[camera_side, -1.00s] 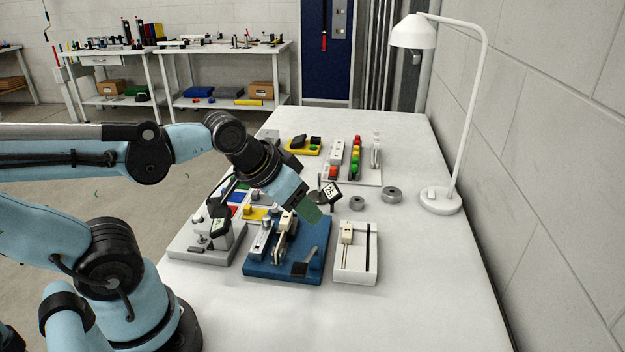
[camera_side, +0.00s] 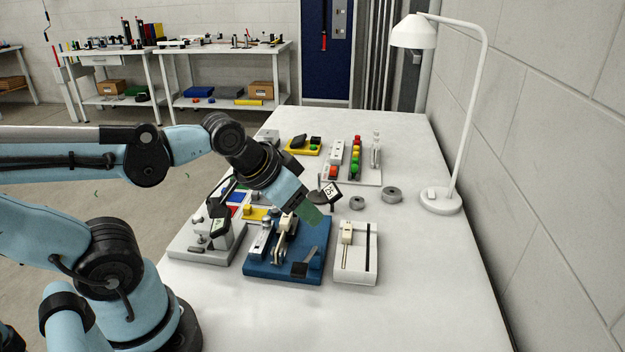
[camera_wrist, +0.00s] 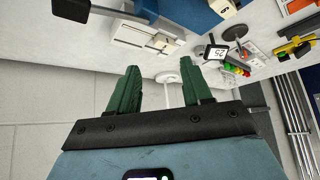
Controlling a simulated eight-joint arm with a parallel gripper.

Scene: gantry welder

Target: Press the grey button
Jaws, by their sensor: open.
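My gripper (camera_side: 312,213) hangs above the back right part of the blue base (camera_side: 262,268) in the side view. In the wrist view its two green fingers stand apart with nothing between them (camera_wrist: 158,85). I cannot tell for sure which part is the grey button. A small grey knob stands by the yellow plate (camera_side: 255,213) left of my gripper. My gripper and wrist hide part of the area behind them.
A white slider box (camera_side: 356,262) stands right of the blue base, and a grey device (camera_side: 200,252) left of it. A white lamp (camera_side: 440,202) stands at the wall. The front right table is clear.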

